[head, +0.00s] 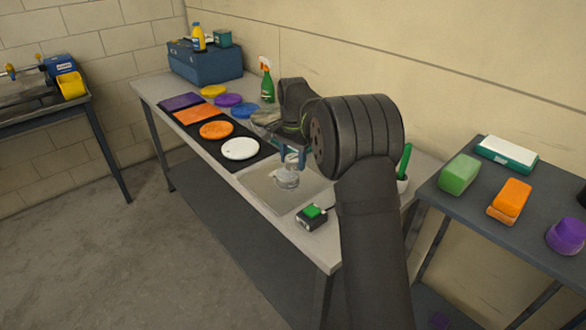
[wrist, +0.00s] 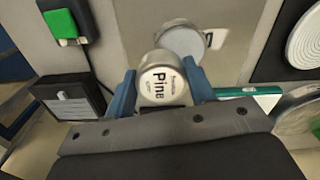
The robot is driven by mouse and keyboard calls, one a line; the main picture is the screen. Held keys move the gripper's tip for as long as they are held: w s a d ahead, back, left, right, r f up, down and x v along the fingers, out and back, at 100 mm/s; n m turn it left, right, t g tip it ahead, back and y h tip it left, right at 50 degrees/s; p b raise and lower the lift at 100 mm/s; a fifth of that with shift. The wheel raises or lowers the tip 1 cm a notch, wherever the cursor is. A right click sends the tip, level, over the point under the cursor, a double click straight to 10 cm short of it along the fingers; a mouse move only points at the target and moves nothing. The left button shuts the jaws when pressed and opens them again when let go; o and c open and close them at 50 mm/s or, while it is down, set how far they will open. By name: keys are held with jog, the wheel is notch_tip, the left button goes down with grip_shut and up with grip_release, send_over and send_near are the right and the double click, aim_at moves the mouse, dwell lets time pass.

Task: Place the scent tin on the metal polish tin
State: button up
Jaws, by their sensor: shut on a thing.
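My gripper (head: 290,160) is over the pale tray area of the long bench. In the wrist view, its blue fingers (wrist: 160,92) are shut on the scent tin (wrist: 160,85), a small silver tin with a white face reading "Pine". A second silver tin with a plain round face (wrist: 183,40), which looks like the metal polish tin, shows just beyond it. In the head view, a silver tin (head: 288,181) shows below the fingers. I cannot tell there whether the two tins touch.
A black box with a green top (head: 312,214) stands near the bench's front edge. Coloured pads, including a white one (head: 240,149), lie on a black mat to the left. A green spray bottle (head: 267,82) stands behind. A side table (head: 475,205) holds coloured blocks.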

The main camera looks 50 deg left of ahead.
aim_at(293, 169)
jog(key=shift+f, duration=1.85)
jog(key=shift+f, duration=0.1)
jog(key=o, duration=1)
notch_tip(293, 169, up, 12)
jog(key=shift+r, duration=0.15)
jog(key=shift+f, duration=4.2)
jog(key=shift+f, duration=0.1)
